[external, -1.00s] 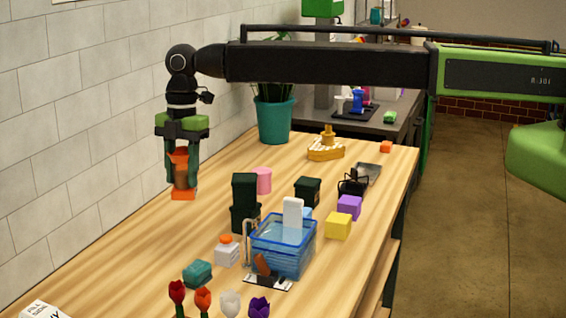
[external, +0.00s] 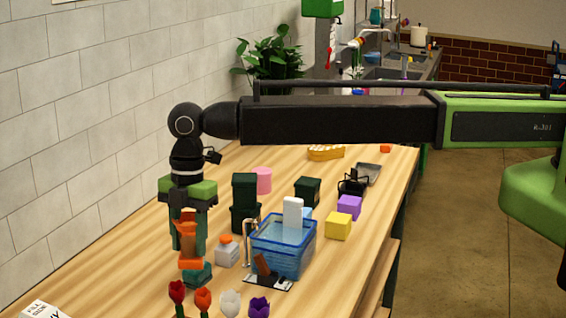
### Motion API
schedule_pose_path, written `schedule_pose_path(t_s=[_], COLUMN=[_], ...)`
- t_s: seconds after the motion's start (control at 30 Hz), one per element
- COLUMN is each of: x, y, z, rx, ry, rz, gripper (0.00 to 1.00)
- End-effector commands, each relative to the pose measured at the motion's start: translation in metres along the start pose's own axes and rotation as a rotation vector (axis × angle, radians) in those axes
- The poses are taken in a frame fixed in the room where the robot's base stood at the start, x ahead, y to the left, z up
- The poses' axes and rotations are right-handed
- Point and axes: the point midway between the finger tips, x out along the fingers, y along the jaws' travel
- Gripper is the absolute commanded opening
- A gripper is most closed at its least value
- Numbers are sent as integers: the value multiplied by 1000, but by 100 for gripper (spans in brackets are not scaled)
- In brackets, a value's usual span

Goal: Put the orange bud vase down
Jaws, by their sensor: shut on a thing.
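The orange bud vase (external: 190,262) is upright between the fingers of my gripper (external: 188,240) at the left of the table. My gripper points down and is shut on the vase, and its fingers cover part of the vase's sides. The vase's base shows just above and partly in front of a teal block (external: 198,276). I cannot tell whether the base touches the block or hangs above the wooden table (external: 130,262).
A white bottle with an orange cap (external: 228,252) and a blue basket (external: 283,247) stand to the right. Red, orange, white and purple flowers (external: 230,302) are at the front. Dark green boxes (external: 245,200) stand behind. Bare wood lies to the left.

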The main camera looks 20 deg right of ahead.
Motion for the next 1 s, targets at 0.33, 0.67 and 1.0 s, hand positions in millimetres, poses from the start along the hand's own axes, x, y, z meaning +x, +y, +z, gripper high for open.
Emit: schedule_pose_path(t_s=[0.33,0.67,1.0], x=[52,98,97], y=[0,0,0], z=[6,12,12], rx=[0,0,0], ry=[0,0,0], rz=[0,0,0], gripper=[0,0,0])
